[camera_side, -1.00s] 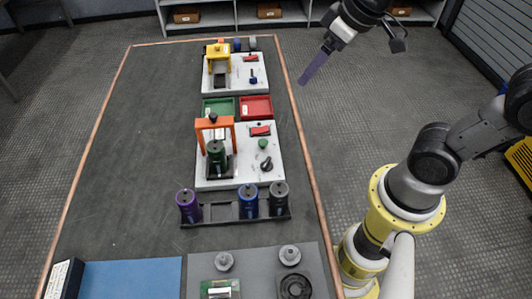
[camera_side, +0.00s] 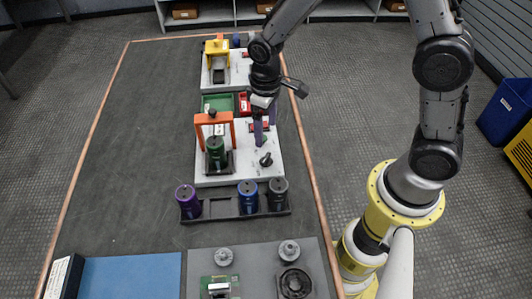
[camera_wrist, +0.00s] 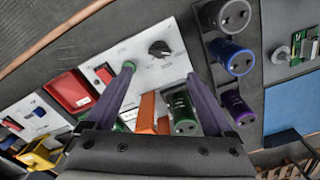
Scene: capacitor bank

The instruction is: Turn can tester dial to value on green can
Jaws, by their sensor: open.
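The can tester, a white panel (camera_side: 210,178) with an orange frame (camera_side: 200,120), stands mid-table.
A rack (camera_side: 222,211) holds a purple can (camera_side: 188,202), a blue can (camera_side: 248,196) and a dark grey can (camera_side: 278,193) in front. Behind are a green tray (camera_side: 217,103), a red tray (camera_side: 244,103) and a second tester with a yellow frame (camera_side: 217,47).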

